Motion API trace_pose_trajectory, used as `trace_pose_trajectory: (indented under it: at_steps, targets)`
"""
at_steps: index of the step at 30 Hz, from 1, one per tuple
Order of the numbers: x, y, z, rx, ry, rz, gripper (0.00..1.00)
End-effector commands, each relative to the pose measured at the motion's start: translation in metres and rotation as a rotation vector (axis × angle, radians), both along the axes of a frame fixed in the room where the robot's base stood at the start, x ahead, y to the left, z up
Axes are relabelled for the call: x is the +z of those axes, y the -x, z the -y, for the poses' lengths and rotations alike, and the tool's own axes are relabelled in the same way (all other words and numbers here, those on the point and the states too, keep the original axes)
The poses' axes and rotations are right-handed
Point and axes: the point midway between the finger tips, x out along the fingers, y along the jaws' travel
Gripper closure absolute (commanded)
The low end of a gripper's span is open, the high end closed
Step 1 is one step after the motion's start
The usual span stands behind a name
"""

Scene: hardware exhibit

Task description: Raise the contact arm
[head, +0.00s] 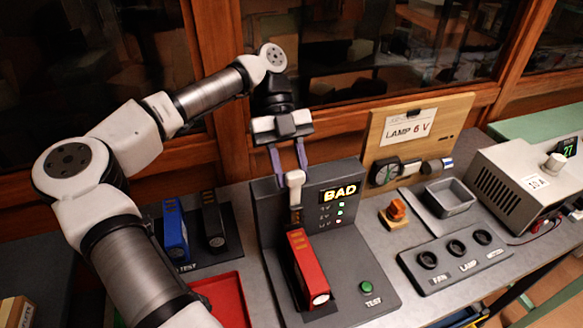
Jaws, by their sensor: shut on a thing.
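The battery tester (345,262) is a dark grey unit with an upright back panel and a flat base. Its lit sign (339,193) reads BAD, with small coloured lights below. The contact arm (295,180) has a pale knob at its top and a brownish lower part at the panel's front. A red battery (308,266) lies in the slot below it; whether the arm touches the battery, I cannot tell. My gripper (290,172) points down from above, with its purple fingers shut on the contact arm's knob.
Blue (174,235) and black (212,222) batteries stand in a holder at left, near a red tray (222,298). A green TEST button (366,287) sits on the tester base. A wooden lamp board (448,112), a dial panel (457,259) and a grey power supply (515,182) stand at right.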

Motion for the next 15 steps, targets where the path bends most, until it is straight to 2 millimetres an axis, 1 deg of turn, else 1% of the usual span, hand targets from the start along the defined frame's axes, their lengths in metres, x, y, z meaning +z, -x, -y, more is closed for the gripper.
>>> trace_pose_trajectory:
  at_steps: [1,6,7,11,12,15]
  targets:
    - [-0.0064,0.0,-0.0013,0.002,-0.008,-0.004,1.0]
    - [-0.0067,0.0003,-0.0012,0.001,-0.007,-0.003,1.0]
    - [-0.0067,0.0003,-0.0012,0.001,-0.007,-0.003,0.64]
    - [-0.0052,0.0004,-0.0009,0.001,-0.006,-0.003,0.47]
    - [-0.0047,0.0003,-0.0008,0.0,-0.005,-0.003,0.45]
    - [-0.0037,0.0005,-0.0007,0.0,-0.005,-0.003,0.45]
